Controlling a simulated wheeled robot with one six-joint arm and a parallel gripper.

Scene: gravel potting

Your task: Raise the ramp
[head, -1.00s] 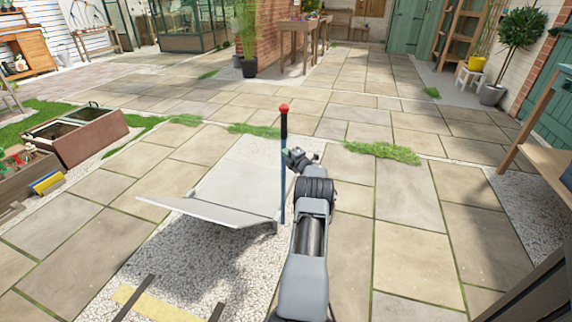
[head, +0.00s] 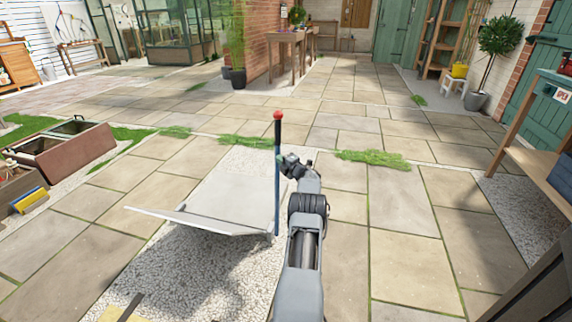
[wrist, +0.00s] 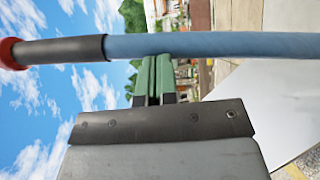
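The ramp (head: 215,195) is a pale grey panel on the paving and gravel in the head view. Its front edge plate (head: 185,221) is tilted up off the ground and casts a shadow on the gravel. An upright blue lever (head: 277,190) with a black grip and a red knob (head: 278,115) stands at the ramp's right side. My gripper (head: 285,160) is right beside the lever. In the wrist view, the green fingers (wrist: 154,58) are together with nothing visible between them. The lever (wrist: 215,46) crosses at their tips; I cannot tell whether they touch.
A wooden planter box (head: 65,150) and a low bed with a yellow-blue item (head: 30,199) are on the left. A wooden bench (head: 545,165) stands at the right. Open paving (head: 400,225) lies right of my arm. A yellow strip (head: 115,312) is at the bottom left.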

